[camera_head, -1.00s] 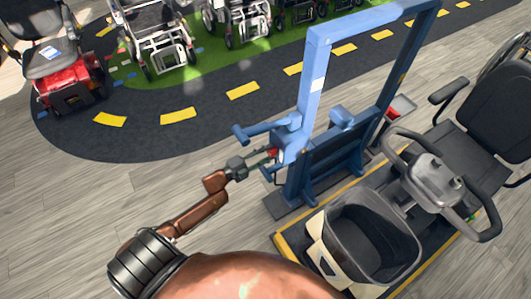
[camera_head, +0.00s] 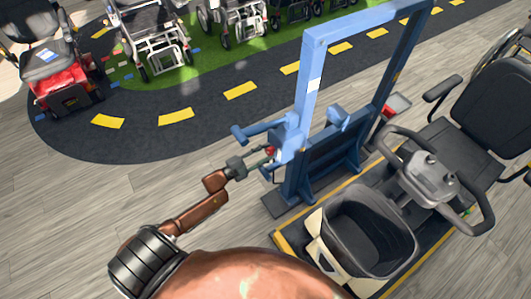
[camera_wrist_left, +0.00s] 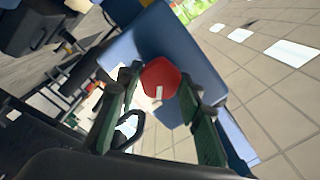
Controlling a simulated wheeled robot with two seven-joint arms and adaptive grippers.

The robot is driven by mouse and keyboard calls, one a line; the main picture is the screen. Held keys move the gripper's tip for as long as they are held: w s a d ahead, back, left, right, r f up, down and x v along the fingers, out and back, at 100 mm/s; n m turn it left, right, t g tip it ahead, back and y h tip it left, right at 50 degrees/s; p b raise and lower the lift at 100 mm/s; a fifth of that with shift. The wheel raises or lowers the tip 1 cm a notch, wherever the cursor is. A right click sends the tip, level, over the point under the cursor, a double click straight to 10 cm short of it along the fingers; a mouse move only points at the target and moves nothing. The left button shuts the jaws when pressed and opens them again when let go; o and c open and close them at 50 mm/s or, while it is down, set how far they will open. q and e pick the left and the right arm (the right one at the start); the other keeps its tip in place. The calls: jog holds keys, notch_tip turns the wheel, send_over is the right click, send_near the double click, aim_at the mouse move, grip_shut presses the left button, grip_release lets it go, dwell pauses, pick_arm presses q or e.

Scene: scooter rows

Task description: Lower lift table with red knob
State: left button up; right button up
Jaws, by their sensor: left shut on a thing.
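The lift table has a blue upright frame (camera_head: 312,90) and a low platform with a yellow edge (camera_head: 283,243). The red knob (camera_head: 269,150) is on the left side of the blue frame, small and partly hidden by my gripper in the head view. In the left wrist view the red knob (camera_wrist_left: 160,78) sits between the two green-padded fingers. My left gripper (camera_head: 262,163) reaches the knob from the left and is shut on it. It also shows in the left wrist view (camera_wrist_left: 160,100). My right gripper is not in view.
A mobility scooter with a black seat (camera_head: 478,115) and a grey basket (camera_head: 368,235) stands on the platform. A red scooter (camera_head: 65,85) and wheelchairs (camera_head: 150,45) stand at the back left. The grey floor (camera_head: 60,220) at lower left is free.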

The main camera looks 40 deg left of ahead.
pick_arm(q)
jog(key=o, duration=1.1)
jog(key=shift+s+a, duration=0.1)
jog(key=shift+s, duration=0.15)
jog(key=v, duration=1.1)
jog(key=shift+s, duration=0.3)
